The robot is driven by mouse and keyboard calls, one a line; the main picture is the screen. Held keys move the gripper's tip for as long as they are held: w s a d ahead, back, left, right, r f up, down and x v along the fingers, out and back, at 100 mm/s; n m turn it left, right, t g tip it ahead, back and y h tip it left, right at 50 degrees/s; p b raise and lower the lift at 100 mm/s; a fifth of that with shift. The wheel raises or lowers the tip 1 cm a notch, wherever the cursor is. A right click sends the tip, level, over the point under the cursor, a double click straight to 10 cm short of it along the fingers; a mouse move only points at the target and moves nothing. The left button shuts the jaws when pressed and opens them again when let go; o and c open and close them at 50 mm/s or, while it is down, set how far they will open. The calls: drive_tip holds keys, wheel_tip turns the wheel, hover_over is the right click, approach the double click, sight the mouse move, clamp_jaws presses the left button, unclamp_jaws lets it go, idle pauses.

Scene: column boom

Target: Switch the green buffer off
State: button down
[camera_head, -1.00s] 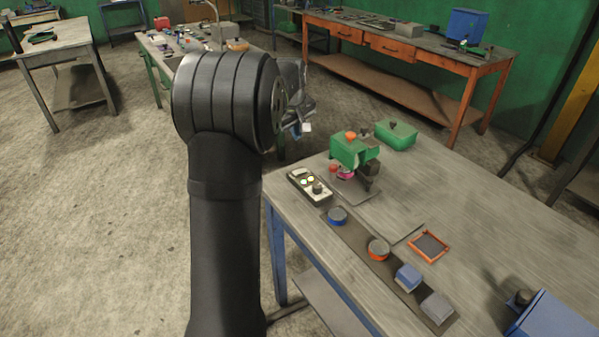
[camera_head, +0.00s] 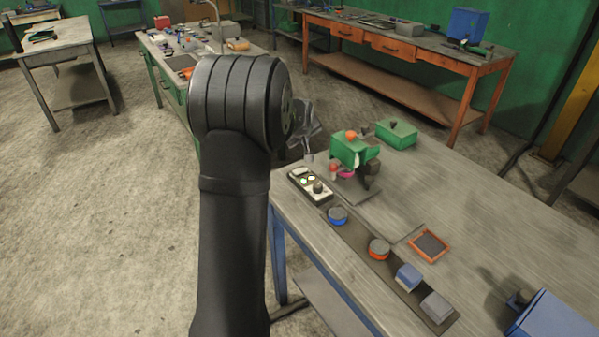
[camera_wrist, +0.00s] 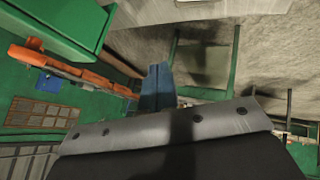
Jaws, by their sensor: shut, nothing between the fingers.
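The green buffer (camera_head: 348,151), a green machine with an orange knob on top, stands on the near bench. A small control box (camera_head: 322,196) lies just left of it, with pale, lit-looking buttons (camera_head: 311,178) and a dark round knob (camera_head: 318,187). I see no clear contact. In the wrist view my gripper's closed fingers (camera_wrist: 157,88) show at the middle; the control box cannot be made out there.
A dark strip (camera_head: 362,236) in front of the buffer bears round and square blocks. An orange-framed tray (camera_head: 429,246) lies to its right. A green box (camera_head: 397,134) stands behind, and a blue box (camera_head: 552,318) at the near right. The bench's right middle is clear.

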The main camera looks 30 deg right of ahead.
sight(300, 171)
drive_tip(key=shift+a+f, duration=0.2)
drive_tip(key=shift+f, duration=1.25)
drive_tip(key=shift+a+f, duration=0.25)
drive_tip(key=shift+f, duration=1.2)
drive_tip(key=shift+a+f, duration=0.2)
drive_tip(key=shift+f, duration=1.7)
drive_tip(key=shift+s+a+f, duration=0.2)
drive_tip(key=shift+a+f, duration=0.1)
drive_tip(key=shift+f, duration=0.45)
drive_tip(key=shift+d+r, duration=0.25)
drive_tip(key=shift+r, duration=0.2)
drive_tip(key=shift+r, duration=0.1)
